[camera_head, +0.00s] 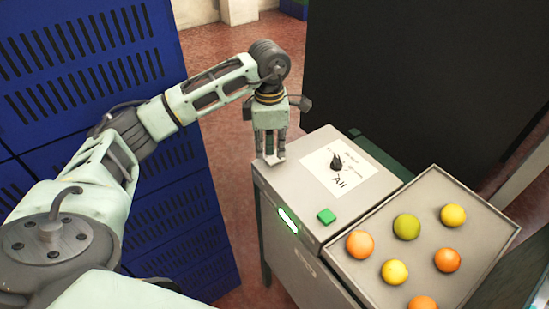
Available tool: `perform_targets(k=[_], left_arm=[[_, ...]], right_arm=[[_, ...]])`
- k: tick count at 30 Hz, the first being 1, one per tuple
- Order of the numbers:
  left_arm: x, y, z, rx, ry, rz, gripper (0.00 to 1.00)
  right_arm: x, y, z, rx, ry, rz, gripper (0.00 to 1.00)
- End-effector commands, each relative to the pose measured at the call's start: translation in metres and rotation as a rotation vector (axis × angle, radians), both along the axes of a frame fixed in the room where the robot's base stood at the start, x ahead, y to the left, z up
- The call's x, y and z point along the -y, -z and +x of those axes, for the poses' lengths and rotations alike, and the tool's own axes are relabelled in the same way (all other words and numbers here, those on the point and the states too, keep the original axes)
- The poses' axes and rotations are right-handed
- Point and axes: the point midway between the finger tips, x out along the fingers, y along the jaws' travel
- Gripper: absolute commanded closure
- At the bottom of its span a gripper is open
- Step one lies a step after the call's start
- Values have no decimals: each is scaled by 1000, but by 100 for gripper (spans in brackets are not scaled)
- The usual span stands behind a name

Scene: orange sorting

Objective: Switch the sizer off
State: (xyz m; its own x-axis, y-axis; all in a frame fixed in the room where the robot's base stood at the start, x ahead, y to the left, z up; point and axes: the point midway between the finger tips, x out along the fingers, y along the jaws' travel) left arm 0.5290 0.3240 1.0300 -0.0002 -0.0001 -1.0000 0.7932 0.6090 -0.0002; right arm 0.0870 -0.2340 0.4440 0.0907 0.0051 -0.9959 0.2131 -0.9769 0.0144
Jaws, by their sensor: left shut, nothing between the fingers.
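The sizer (297,175) is a light grey box with a sloped top. My left gripper (274,158) points down at the far left corner of the sizer's top, shut and empty. It is left of the knob and beyond the green button. I cannot tell whether its fingertips touch the top. My right gripper is not in view.
A grey tray (487,198) with several orange, yellow and green fruits joins the sizer at the right. Blue slatted crates (85,75) are stacked at the left. A large black panel (430,80) stands behind. Reddish floor (225,150) shows between crates and sizer.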

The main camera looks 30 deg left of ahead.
Motion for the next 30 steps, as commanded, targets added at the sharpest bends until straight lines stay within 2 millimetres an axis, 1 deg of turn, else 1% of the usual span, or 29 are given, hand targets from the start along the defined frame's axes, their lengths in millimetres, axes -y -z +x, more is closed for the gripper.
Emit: perform_targets(k=[14,30], left_arm=[[0,0,0,0,0,0,100],[0,8,0,0,0,0,100]], right_arm=[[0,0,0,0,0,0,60],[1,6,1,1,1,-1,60]])
